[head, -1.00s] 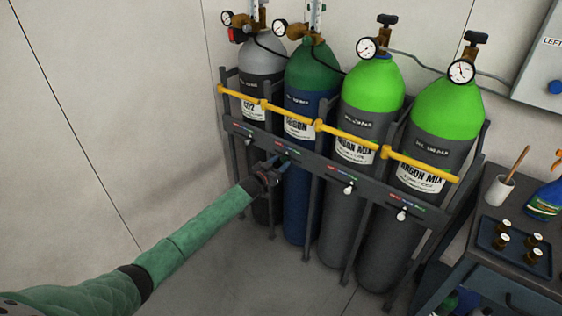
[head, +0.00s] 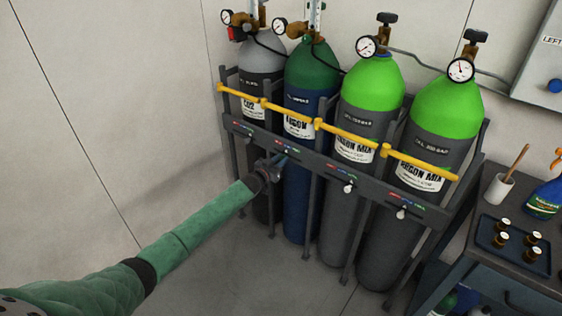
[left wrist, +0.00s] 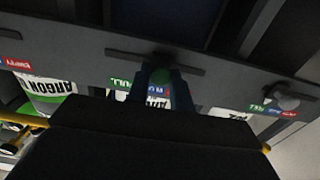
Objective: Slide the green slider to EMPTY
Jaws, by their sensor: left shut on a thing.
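The green slider (left wrist: 160,75) shows between the fingers of my left gripper (left wrist: 166,84) in the left wrist view, which is upside down. The gripper is shut on it. The slider sits about mid-slot, near the blue IN USE label (left wrist: 156,90); the green FULL label (left wrist: 118,83) is to its left in this view. The EMPTY label of this slot is hidden behind a finger. In the head view my left gripper (head: 275,162) is at the rack's front rail (head: 325,172), before the dark green and blue argon cylinder (head: 314,100); the slider is hidden there.
Two light green argon mix cylinders (head: 372,90) and a grey CO2 cylinder (head: 262,62) share the rack. White knobs (head: 348,188) mark neighbouring slots. A yellow bar (head: 345,133) crosses above the rail. A dark bench (head: 470,262) stands right; floor to the left is clear.

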